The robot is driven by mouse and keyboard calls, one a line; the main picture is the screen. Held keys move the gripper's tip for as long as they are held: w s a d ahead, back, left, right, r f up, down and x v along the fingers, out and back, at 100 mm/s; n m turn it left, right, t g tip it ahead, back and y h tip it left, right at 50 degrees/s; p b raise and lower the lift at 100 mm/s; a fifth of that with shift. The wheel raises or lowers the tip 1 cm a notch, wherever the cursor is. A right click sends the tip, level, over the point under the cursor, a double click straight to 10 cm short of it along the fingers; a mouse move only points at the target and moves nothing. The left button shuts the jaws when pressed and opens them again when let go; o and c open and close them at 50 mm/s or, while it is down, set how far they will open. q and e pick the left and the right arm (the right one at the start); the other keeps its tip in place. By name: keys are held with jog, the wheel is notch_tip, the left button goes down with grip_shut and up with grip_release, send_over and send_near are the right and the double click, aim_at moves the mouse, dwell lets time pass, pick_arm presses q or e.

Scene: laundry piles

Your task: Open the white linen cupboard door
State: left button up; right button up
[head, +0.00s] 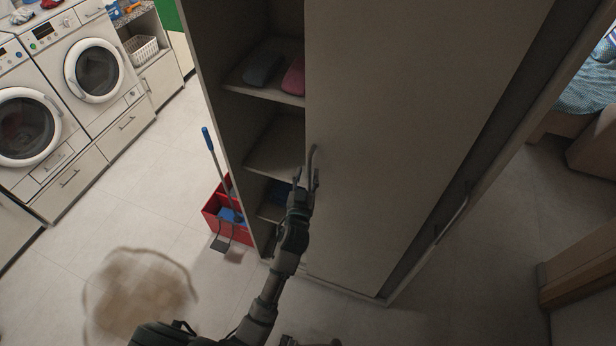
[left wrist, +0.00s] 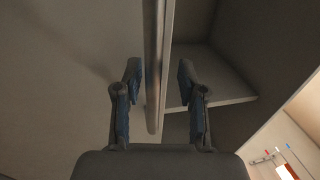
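The linen cupboard (head: 222,120) is pale, greyish in this light. Its left part is uncovered and shows shelves inside. A flat door panel (head: 410,110) covers the middle, with an upright bar handle (head: 313,160) near its left edge. My left gripper (head: 304,178) is at this handle. In the left wrist view, the handle (left wrist: 154,65) runs between the two fingers of my left gripper (left wrist: 157,80), with gaps visible on both sides. The fingers are apart. Shelves (left wrist: 220,98) show right of the handle. My right gripper is not seen.
A red caddy (head: 213,212) with a blue-handled tool stands on the floor left of the cupboard. Folded grey (head: 262,68) and pink (head: 294,78) cloths lie on a shelf. Another handle (head: 452,215) is farther right.

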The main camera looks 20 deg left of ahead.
pick_arm(q)
jog(key=s+d, duration=0.1)
jog(key=s, duration=1.1)
jog(key=shift+d+f, duration=0.15)
jog(key=shift+w+f, duration=0.1)
jog(key=s+d+f+m+g+h, duration=0.1)
jog(key=d+f+m+g+h, duration=0.15)
jog(key=f, duration=1.25)
jog(key=s+d+f+m+g+h, duration=0.1)
jog(key=s+d+f+g, duration=0.2)
jog(key=f, duration=1.2)
jog(key=s+a+f+g, duration=0.1)
jog(key=s+f+g, duration=0.15)
jog(key=f, duration=0.35)
jog(key=s+a+f+g, duration=0.1)
jog(key=s+f, duration=0.2)
jog(key=f, duration=0.3)
jog(key=s+a+f+g, duration=0.4)
jog(key=s+f, duration=1)
jog(key=s, duration=0.1)
jog(key=s+a+f+g, duration=0.2)
jog(key=s+a+f, duration=0.1)
jog(key=s, duration=0.6)
jog(key=s+a+f+g+y, duration=0.1)
jog(key=s+a+f, duration=0.3)
jog(key=s, duration=0.5)
jog(key=shift+a+g, duration=0.35)
jog(key=shift+g, duration=0.15)
